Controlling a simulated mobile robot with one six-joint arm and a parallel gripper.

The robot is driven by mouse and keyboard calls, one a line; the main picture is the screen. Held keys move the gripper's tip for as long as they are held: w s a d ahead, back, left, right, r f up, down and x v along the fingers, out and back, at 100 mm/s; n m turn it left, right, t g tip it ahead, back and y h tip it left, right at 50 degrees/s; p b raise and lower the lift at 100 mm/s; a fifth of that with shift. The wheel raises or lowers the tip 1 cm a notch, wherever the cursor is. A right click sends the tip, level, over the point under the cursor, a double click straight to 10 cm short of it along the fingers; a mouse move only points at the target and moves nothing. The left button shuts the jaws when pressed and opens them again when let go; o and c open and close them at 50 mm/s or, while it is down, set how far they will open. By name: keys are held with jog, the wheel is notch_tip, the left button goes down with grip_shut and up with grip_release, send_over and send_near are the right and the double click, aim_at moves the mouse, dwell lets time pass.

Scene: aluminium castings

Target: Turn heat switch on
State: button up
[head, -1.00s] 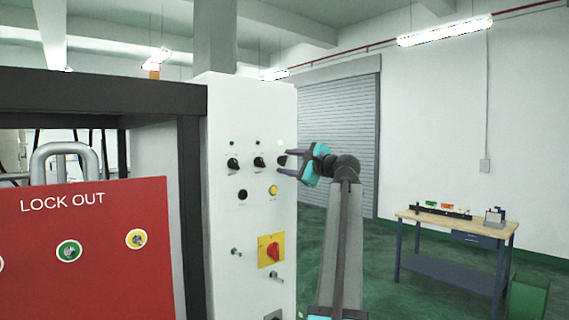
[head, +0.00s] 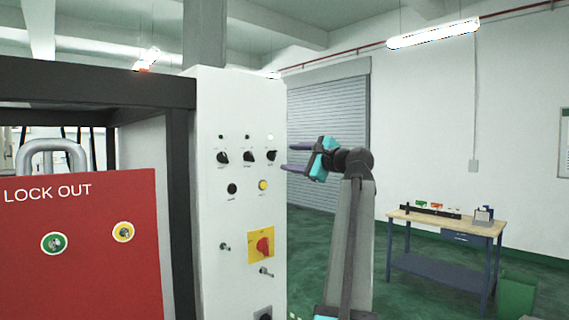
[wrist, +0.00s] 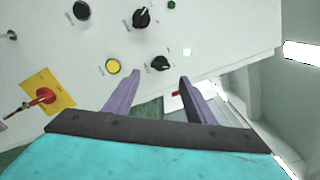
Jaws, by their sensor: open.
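The white control panel (head: 207,225) carries three black rotary knobs in a row: left (head: 222,157), middle (head: 248,156) and right (head: 271,155). Their labels are too small to read, so I cannot tell which is heat. The lamp (head: 270,137) above the right knob glows white; the lamps above the other two look dark. My gripper (head: 287,157) is open and empty, just right of the right knob. In the wrist view the right knob (wrist: 160,63) shows beyond and between the fingertips, apart from them; its handle lies at a different angle from the neighbouring knob's (wrist: 142,18).
Below the knobs are a black button (head: 231,188), a yellow button (head: 263,185) and a red-on-yellow switch (head: 262,245). A red lock-out board (head: 85,250) stands at left. A workbench (head: 440,222) stands at back right. Open floor lies between.

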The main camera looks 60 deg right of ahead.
jog(key=b+v, duration=0.1)
jog(key=v, duration=0.5)
jog(key=shift+b, duration=0.35)
